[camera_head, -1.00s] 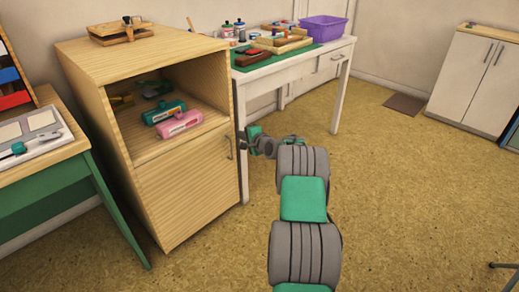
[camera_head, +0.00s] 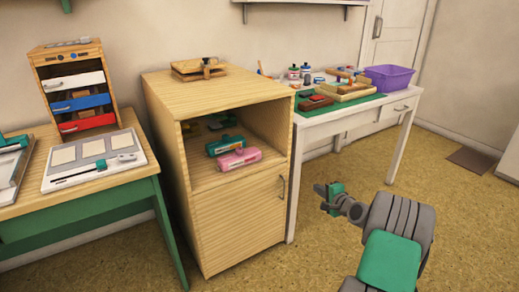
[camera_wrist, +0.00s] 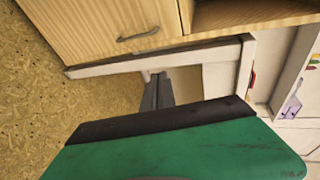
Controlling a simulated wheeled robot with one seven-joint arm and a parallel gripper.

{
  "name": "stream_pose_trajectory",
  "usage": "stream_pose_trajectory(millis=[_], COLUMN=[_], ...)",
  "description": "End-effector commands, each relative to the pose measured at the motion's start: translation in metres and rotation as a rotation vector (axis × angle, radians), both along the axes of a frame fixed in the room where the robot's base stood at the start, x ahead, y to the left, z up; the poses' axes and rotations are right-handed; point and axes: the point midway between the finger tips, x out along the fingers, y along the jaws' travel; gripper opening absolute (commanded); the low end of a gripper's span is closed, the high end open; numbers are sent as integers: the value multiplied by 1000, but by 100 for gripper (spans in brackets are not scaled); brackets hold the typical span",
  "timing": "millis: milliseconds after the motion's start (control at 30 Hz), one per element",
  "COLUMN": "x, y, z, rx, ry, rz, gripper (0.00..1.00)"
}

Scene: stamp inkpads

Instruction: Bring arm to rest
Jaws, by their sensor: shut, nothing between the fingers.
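My gripper (camera_head: 322,198) is at the lower right of the head view, at the end of my grey and green arm. It hangs in free air in front of the white table and to the right of the wooden cabinet (camera_head: 240,225). It is shut and empty. In the wrist view the narrow dark fingers (camera_wrist: 158,92) lie together beyond my green gripper body. The cabinet door with its handle (camera_wrist: 138,34) shows at the top of that view, turned on its side.
The white table (camera_head: 405,110) holds a green mat, stamps, bottles and a purple basket (camera_head: 390,78). A pink and a teal tool lie on the cabinet's open shelf. A green-legged desk (camera_head: 95,205) with drawers (camera_head: 80,100) stands left.

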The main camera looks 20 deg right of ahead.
Motion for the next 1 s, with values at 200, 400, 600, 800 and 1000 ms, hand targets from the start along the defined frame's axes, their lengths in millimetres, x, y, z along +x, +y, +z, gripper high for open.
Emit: stream_pose_trajectory(millis=[200, 400, 600, 800, 1000], x=[12, -40, -150, -266, -300], y=[98, 226, 316, 352, 355], z=[112, 230, 335, 395, 396], rx=[-244, -592, -901, -1095, -1137], ry=[163, 395, 585, 717, 756], rz=[217, 534, 844, 1096, 1172], gripper=[0, 0, 0, 0, 0])
